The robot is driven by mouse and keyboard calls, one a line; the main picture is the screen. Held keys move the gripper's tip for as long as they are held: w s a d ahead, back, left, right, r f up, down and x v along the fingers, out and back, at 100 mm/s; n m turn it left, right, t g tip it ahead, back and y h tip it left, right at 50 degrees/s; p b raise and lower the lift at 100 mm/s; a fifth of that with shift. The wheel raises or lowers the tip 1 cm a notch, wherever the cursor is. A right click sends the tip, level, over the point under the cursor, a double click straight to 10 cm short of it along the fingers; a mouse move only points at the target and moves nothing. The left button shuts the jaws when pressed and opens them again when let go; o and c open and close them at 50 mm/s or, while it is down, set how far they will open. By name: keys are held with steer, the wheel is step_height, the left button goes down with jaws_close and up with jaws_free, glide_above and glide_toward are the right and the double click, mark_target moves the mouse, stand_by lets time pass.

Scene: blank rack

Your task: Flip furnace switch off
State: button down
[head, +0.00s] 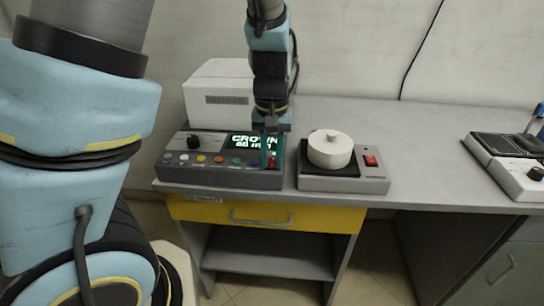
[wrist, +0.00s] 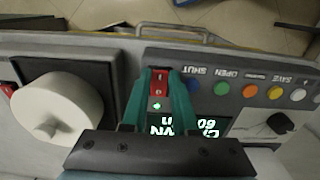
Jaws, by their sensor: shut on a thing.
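The furnace control panel (head: 222,180) is a grey sloped box with a lit display (head: 245,141) reading "CROWN" and a row of coloured buttons. Its red switch (head: 272,162) sits at the right end, and it also shows in the wrist view (wrist: 159,84). A small green light (wrist: 157,105) glows beside the switch. My gripper (head: 271,151) is over the right end of the panel. In the wrist view, its two teal fingers (wrist: 159,74) stand on either side of the red switch, shut on it. The exact tilt of the switch is hard to tell.
A hot plate unit (head: 318,183) with a white lidded pot (head: 330,150) and its own red switch (head: 370,161) stands close on the right. A pale box (head: 214,92) is behind the panel.

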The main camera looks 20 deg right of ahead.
mark_target(273, 158)
steer(key=shift+w+r, duration=0.1)
steer(key=shift+w+d+r+g+y+p, duration=0.1)
steer(key=shift+w+r+g+y+p, duration=0.15)
steer(key=shift+g+p, duration=0.55)
steer(key=shift+w+d+f+g+y+p, duration=0.15)
steer(key=shift+g+y+p, duration=0.2)
steer(key=shift+g+p, duration=0.35)
steer(key=c, duration=1)
jaws_free()
steer(key=shift+o, duration=0.2)
steer(key=b+v, duration=0.1)
steer(key=v, duration=0.9)
steer(key=shift+r, duration=0.4)
